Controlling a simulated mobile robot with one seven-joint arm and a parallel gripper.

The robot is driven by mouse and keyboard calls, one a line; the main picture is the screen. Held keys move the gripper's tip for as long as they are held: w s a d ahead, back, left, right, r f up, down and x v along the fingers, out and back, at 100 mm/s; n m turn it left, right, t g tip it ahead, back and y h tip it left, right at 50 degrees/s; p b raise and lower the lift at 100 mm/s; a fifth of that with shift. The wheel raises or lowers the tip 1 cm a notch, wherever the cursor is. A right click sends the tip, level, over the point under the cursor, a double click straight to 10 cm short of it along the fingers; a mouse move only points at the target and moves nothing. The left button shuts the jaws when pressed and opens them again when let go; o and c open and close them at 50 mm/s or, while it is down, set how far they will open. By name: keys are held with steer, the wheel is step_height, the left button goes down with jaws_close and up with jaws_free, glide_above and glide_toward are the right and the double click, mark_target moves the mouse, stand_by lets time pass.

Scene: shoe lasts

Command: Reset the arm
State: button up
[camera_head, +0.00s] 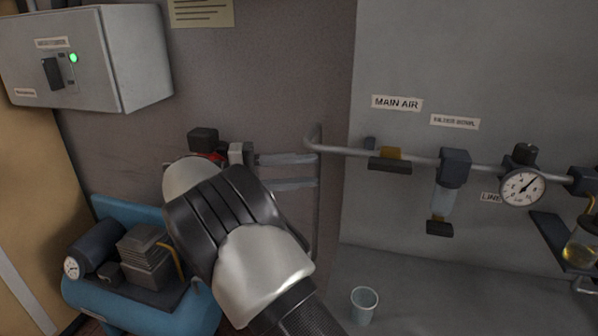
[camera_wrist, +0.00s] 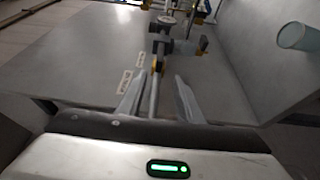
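My gripper (camera_head: 316,169) is at the middle of the head view, in front of the grey wall, with its two pale fingers pointing right. The fingers are apart with a visible gap, and nothing is clamped between them. Their tips are close to the bend and downward run of a grey air pipe (camera_head: 350,151). In the wrist view, my gripper (camera_wrist: 159,76) also shows open, with the pipe (camera_wrist: 154,98) seen in the gap between the fingers. I cannot tell whether the pipe lies between them or beyond. My arm comes up from the bottom of the head view.
A clear cup (camera_head: 364,305) stands on the grey bench. A blue compressor (camera_head: 135,305) is lower left, below a switch box (camera_head: 60,65).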

steer(key=shift+s+a, duration=0.1)
steer(key=shift+a, duration=0.25)
steer(key=s+d+r+g+y+p, duration=0.1)
steer(key=s+d+r+g+y, duration=0.2)
steer(key=d, duration=0.6)
steer(key=s+d+r+y+p, duration=0.1)
steer(key=s+d+y+p, duration=0.15)
steer(key=d+y, duration=0.45)
steer(key=s+d+m+t+y+p, duration=0.1)
steer(key=s+y, duration=0.3)
steer(key=s, duration=0.6)
steer(key=s+d+m+t+y+p, duration=0.1)
steer(key=s+d+t+y+p, duration=0.1)
steer(key=s, duration=0.9)
steer(key=shift+s+d+t+y, duration=0.2)
steer(key=shift+d+t+y, duration=0.1)
steer(key=shift+t+y, duration=0.7)
